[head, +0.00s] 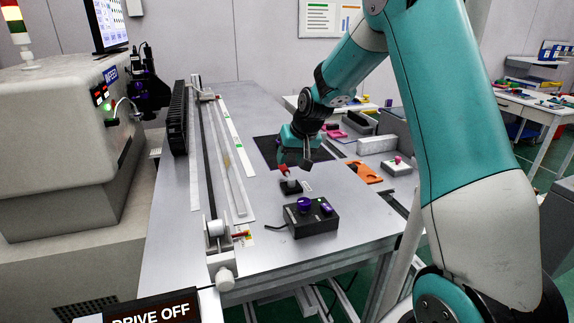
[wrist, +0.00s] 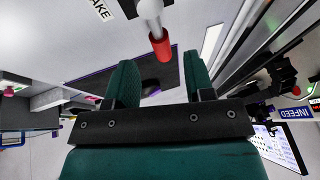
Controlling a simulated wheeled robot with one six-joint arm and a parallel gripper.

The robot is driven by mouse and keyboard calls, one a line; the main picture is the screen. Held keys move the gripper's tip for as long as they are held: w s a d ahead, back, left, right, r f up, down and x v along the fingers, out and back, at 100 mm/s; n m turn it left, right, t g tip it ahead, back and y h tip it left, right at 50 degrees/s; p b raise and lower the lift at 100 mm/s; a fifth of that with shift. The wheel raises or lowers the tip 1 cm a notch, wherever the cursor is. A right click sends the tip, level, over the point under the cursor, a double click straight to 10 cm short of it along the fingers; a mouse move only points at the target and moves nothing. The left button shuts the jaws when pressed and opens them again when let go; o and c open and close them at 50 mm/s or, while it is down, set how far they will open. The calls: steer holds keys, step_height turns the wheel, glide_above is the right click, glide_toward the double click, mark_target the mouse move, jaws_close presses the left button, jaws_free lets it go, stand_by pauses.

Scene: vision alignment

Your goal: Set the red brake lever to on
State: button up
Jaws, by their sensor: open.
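The brake lever has a red grip (head: 284,169) on a short pale shaft, rising from a small black base (head: 290,187) on the grey table. In the wrist view the red grip (wrist: 160,47) points down from the top centre, and a label ending in "AKE" lies beside the base. My gripper (head: 296,164) is just above and beside the lever in the head view. In the wrist view my gripper (wrist: 159,66) is open, and the grip's end shows at the gap between its fingertips. No contact is clear, and the space between the fingers looks empty.
A black control box (head: 311,218) with a purple knob stands in front of the lever. A long rail (head: 222,150) runs at the left. An orange part (head: 366,173) and a white box with a pink button (head: 397,165) lie right. A sign (head: 150,309) reads "DRIVE OFF".

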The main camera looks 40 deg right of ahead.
mark_target(286, 168)
steer(key=shift+x, duration=2.1)
jaws_close()
